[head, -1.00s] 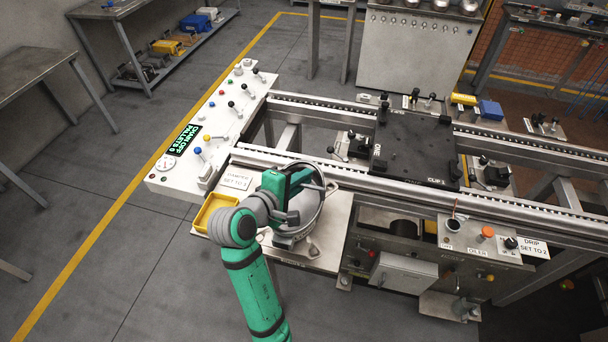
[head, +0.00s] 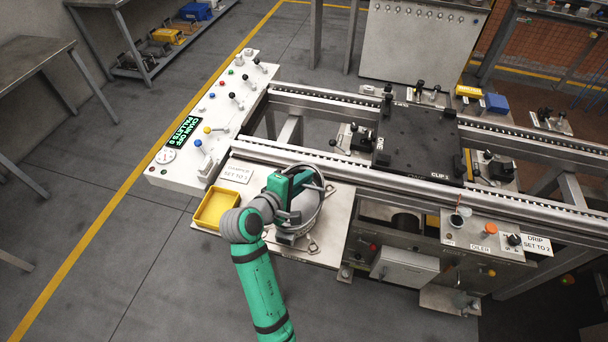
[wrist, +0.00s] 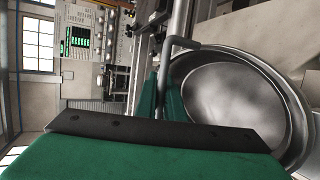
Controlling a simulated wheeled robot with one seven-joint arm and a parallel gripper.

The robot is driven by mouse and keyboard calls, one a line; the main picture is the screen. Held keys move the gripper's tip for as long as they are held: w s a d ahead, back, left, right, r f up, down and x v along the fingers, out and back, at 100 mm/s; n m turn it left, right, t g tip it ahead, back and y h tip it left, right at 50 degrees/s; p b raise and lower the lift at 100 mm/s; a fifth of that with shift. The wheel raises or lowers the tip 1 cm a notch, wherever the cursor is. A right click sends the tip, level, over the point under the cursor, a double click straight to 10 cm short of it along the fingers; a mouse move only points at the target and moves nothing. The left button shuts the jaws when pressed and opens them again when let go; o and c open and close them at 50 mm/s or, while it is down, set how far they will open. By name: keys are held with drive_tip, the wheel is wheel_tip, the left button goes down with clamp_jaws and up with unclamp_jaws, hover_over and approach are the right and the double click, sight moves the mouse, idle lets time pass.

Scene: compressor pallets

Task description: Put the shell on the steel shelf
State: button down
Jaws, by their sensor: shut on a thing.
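The shell (head: 309,207) is a round grey metal bowl with a bar handle across it. My gripper (head: 300,183) is shut on the handle, above the white worktop (head: 335,228) at the left end of the conveyor. In the wrist view the open steel shell (wrist: 235,95) fills the right side, with the green fingers closed around the bar beside it. The arm and gripper hide part of the shell, and I cannot tell how high it is above the worktop. A grey steel shelf unit (head: 140,72) stands at the back left, holding yellow and blue items low down.
A yellow tray (head: 203,221) lies left of the shell. The lever console (head: 225,105) and conveyor rail (head: 370,185) are behind it. A black pallet plate (head: 420,150) sits on the conveyor. A steel table (head: 35,65) is at far left; open floor (head: 95,215) lies between.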

drive_tip(key=shift+r, duration=0.2)
drive_tip(key=c, duration=1.9)
unclamp_jaws()
drive_tip(key=shift+f, duration=0.2)
drive_tip(key=shift+o, duration=0.2)
drive_tip(key=v, duration=1.2)
